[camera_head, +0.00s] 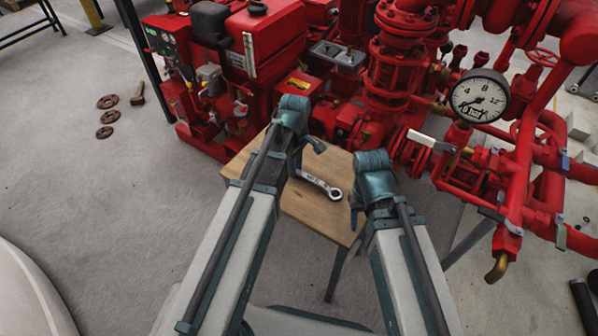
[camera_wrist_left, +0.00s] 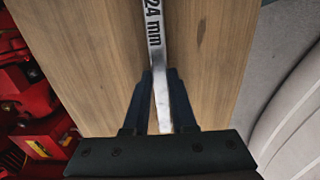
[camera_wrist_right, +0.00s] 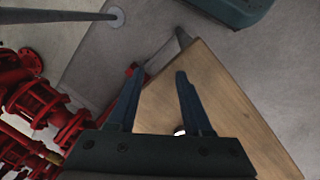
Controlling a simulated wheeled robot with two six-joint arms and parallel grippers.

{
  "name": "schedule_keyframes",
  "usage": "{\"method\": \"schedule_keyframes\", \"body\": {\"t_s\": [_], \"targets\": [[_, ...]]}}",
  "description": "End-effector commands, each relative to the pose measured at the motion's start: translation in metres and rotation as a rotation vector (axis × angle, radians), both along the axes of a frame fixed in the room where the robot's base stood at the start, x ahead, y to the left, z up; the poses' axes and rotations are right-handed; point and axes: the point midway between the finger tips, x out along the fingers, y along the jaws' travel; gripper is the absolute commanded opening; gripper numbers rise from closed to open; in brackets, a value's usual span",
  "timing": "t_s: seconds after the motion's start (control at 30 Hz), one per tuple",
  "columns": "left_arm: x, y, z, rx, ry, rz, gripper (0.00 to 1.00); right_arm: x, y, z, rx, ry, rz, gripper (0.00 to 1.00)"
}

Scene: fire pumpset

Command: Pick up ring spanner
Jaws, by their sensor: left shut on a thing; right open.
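The silver ring spanner (camera_head: 322,185) lies along a small wooden table (camera_head: 310,207), its ring end towards the right. In the left wrist view its shank (camera_wrist_left: 155,45), marked "24 mm", runs between the fingers. My left gripper (camera_head: 297,170) is shut on the spanner's near part; its fingers (camera_wrist_left: 160,75) flank the shank. The gripped end is hidden in the head view. I cannot tell whether the spanner touches the wood. My right gripper (camera_head: 354,217) is open and empty at the table's right edge, its fingertips (camera_wrist_right: 159,73) apart.
A red pumpset with engine (camera_head: 270,40), pipes and a pressure gauge (camera_head: 480,97) stands close behind and right of the table. Rusty flanges (camera_head: 105,117) lie on the floor at left.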

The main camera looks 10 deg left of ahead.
Motion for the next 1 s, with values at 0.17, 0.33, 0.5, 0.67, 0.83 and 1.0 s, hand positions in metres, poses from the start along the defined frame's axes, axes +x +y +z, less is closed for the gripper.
{"method": "schedule_keyframes", "body": {"t_s": [0.17,0.33,0.5,0.67,0.83,1.0], "targets": [[0.000,0.000,0.003,0.000,0.000,0.000,0.00,0.000,0.000,0.003,0.000,0.000,0.000,0.50],[0.000,0.000,0.015,0.000,0.000,0.000,0.00,0.000,0.000,0.015,0.000,0.000,0.000,0.50],[0.000,0.000,0.037,0.000,0.000,0.000,0.00,0.000,0.000,0.037,0.000,0.000,0.000,0.50],[0.000,0.000,0.062,0.000,0.000,0.000,0.00,0.000,0.000,0.062,0.000,0.000,0.000,0.50],[0.000,0.000,0.088,0.000,0.000,0.000,0.00,0.000,0.000,0.088,0.000,0.000,0.000,0.50],[0.000,0.000,0.100,0.000,0.000,0.000,0.00,0.000,0.000,0.100,0.000,0.000,0.000,0.50]]}}
